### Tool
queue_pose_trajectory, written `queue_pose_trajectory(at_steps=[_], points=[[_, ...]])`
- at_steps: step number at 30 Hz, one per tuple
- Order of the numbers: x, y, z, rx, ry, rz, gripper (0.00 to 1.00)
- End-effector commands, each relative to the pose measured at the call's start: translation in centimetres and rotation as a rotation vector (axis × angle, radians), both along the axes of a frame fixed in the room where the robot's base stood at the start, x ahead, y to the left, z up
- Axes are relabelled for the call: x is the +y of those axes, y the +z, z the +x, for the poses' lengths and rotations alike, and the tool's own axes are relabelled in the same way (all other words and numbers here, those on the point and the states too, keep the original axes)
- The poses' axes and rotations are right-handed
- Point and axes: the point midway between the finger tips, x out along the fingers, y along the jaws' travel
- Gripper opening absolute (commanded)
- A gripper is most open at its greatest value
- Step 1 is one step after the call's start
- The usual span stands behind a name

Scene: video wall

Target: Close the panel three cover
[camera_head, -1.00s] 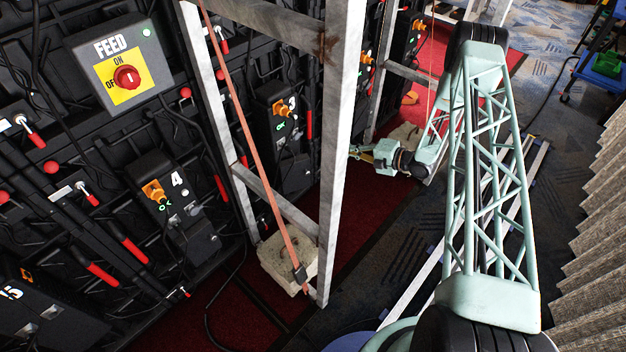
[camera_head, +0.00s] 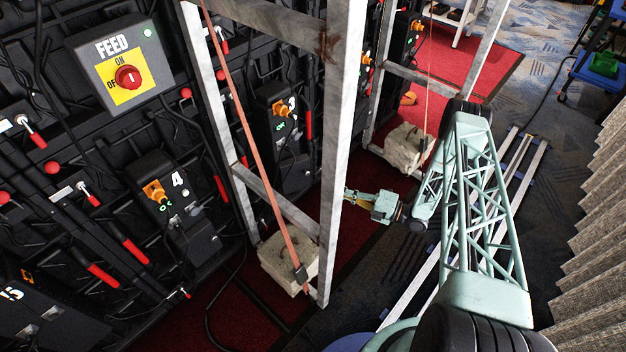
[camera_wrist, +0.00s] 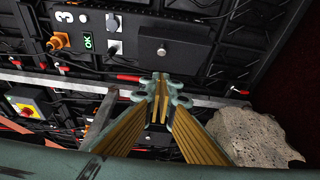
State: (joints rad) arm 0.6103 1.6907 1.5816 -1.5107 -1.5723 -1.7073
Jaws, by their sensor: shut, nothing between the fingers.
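Panel three (camera_wrist: 90,22) is a black box with a white 3, an orange connector and a green OK label, at the upper left in the wrist view. Its dark flat cover (camera_wrist: 200,58), with a small round silver knob, shows to the right of these. In the head view panel three (camera_head: 272,97) stands behind the grey frame, and the frame post partly hides the area. I cannot tell how far the cover is open. My gripper (camera_wrist: 160,85) is shut and empty, its tips in front of the cover's lower edge in the picture; contact is unclear. In the head view its fingers are partly behind the post.
A grey metal frame (camera_head: 337,150) stands between my arm and the panels, with a diagonal orange strap (camera_head: 245,120). A pale stone block (camera_wrist: 245,137) lies right of my gripper. Panel four (camera_head: 180,195) and the FEED switch box (camera_head: 120,65) are at left.

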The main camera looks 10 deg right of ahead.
Motion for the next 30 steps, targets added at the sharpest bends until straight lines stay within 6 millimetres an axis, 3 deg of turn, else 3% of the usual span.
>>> queue_pose_trajectory(at_steps=[17,30], points=[[0.2,-0.3,-0.6,-0.009,0.003,0.010,0.00],[2.1,-0.4,0.8,-0.009,0.004,0.010,0.00]])
